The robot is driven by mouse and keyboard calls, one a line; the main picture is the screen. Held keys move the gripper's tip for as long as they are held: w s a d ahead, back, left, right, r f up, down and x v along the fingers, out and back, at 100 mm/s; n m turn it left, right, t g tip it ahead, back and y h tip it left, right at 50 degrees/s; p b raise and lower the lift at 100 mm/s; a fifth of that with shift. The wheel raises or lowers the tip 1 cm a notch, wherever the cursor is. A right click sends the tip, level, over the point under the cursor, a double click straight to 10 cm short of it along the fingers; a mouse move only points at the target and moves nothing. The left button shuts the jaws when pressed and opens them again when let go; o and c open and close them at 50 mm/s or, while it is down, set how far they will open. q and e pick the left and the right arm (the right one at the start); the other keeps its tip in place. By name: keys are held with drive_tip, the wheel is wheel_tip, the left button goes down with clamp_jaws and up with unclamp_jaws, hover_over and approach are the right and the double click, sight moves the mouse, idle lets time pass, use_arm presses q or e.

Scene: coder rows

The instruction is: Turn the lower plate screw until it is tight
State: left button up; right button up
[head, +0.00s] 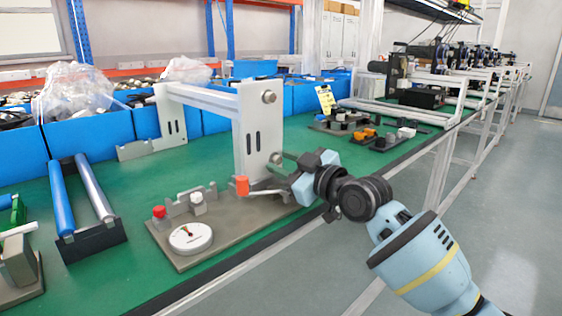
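The upright grey plate (250,135) of a bench frame carries an upper screw (268,97) and a lower screw (276,158) on its right face. My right gripper (291,181) comes in from the right, close beside the plate's lower part. An orange grip (242,186) with a thin metal bar lies in front of the plate's foot, and the bar runs toward my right gripper. I cannot tell whether the fingers are closed on the bar or touch the lower screw. My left gripper is not in view.
A grey base (228,229) holds a round dial (191,237), a red knob (159,212) and small posts. A black rack with blue and silver rollers (62,198) stands left. Blue bins (97,130) line the back. The green bench's front edge runs beneath my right arm.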

drive_tip(key=shift+c, duration=0.4)
clamp_jaws()
drive_tip(key=shift+r+m+p, duration=0.1)
drive_tip(key=shift+m+p, duration=0.4)
drive_tip(key=m+p, duration=0.2)
drive_tip(key=m, duration=0.1)
drive_tip(key=shift+r+p, duration=0.1)
drive_tip(key=shift+p, duration=0.25)
drive_tip(key=shift+c, duration=0.8)
unclamp_jaws()
drive_tip(key=shift+m, duration=0.4)
drive_tip(key=shift+o, duration=1.2)
drive_tip(key=shift+f, duration=0.3)
